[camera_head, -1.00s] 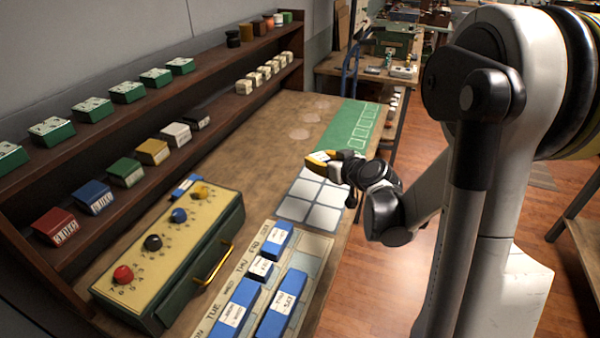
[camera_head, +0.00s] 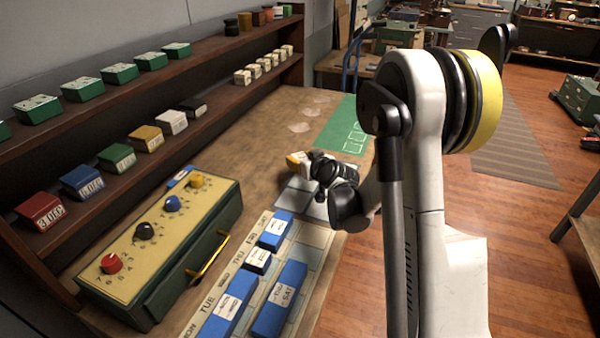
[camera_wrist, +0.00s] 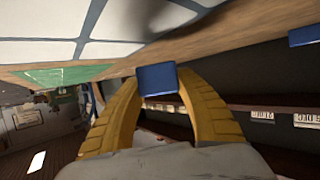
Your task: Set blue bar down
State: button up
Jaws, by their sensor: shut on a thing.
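My gripper (camera_head: 294,159) has yellow fingers and is shut on a blue bar (camera_wrist: 158,80), seen end-on between the fingertips in the wrist view. In the head view my gripper is above the table, at the far left edge of a panel of pale square tiles (camera_head: 296,199). The held bar is mostly hidden by the fingers there. The tiles also show at the top of the wrist view (camera_wrist: 140,18). The bar appears clear of the tabletop, though its height is hard to judge.
A weekday board (camera_head: 268,255) holds several blue bars near the front. A knobbed box (camera_head: 160,240) stands to its left, with a blue piece (camera_head: 180,177) behind it. A green mat (camera_head: 340,130) lies beyond the tiles. Shelves (camera_head: 150,160) line the left. Bare tabletop (camera_head: 245,160) lies between.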

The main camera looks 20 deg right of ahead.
notch_tip(320, 180, down, 4)
jog(key=shift+b, duration=1.1)
jog(key=shift+r, duration=0.15)
jog(key=shift+s+f, duration=0.1)
jog(key=shift+f, duration=0.2)
